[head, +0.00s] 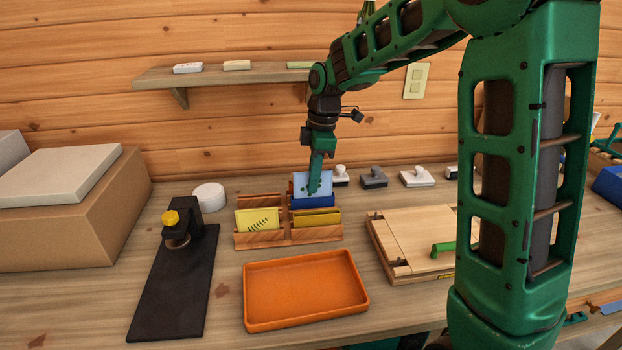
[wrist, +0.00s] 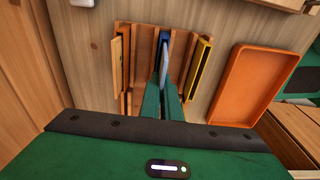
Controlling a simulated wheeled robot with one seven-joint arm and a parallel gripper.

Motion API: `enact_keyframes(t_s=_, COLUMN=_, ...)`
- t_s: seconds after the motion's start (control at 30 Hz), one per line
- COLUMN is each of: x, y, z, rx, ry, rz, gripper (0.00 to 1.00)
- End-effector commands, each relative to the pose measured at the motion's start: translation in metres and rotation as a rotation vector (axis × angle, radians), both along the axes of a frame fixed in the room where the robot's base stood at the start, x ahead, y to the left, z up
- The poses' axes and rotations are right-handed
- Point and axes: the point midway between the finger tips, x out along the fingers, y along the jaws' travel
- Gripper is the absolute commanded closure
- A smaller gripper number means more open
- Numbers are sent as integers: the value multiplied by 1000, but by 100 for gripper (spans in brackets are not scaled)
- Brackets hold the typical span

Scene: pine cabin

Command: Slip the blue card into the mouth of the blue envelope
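The light blue card (head: 309,182) stands upright at the dark blue envelope (head: 312,202), in the back of the wooden rack (head: 277,240). My gripper (head: 314,188) reaches down from above and is shut on the card. In the wrist view the two green fingers (wrist: 164,92) pinch the pale card (wrist: 165,60), and the blue envelope (wrist: 164,38) shows as a narrow strip beyond it. The card's lower edge is hidden, so I cannot tell how deep it sits in the envelope's mouth.
The rack also holds a pale yellow card (head: 257,219) with a fern print and a yellow envelope (head: 316,218). An orange tray (head: 305,290) lies in front. Several stamps (head: 374,178) stand behind right, a wooden board (head: 415,240) right, a black press (head: 175,280) left.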

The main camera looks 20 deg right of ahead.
Motion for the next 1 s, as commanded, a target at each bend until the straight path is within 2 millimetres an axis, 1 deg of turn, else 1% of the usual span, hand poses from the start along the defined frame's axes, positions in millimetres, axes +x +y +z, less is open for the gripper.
enact_keyframes(t_s=0.63, x=0, y=0, z=-15, rx=0, ry=0, rz=0, gripper=100)
enact_keyframes(t_s=0.7, x=0, y=0, z=-15, rx=0, ry=0, rz=0, gripper=83)
enact_keyframes(t_s=0.73, x=0, y=0, z=-15, rx=0, ry=0, rz=0, gripper=76)
enact_keyframes(t_s=1.0, x=1, y=0, z=-15, rx=0, ry=-1, rz=-1, gripper=75)
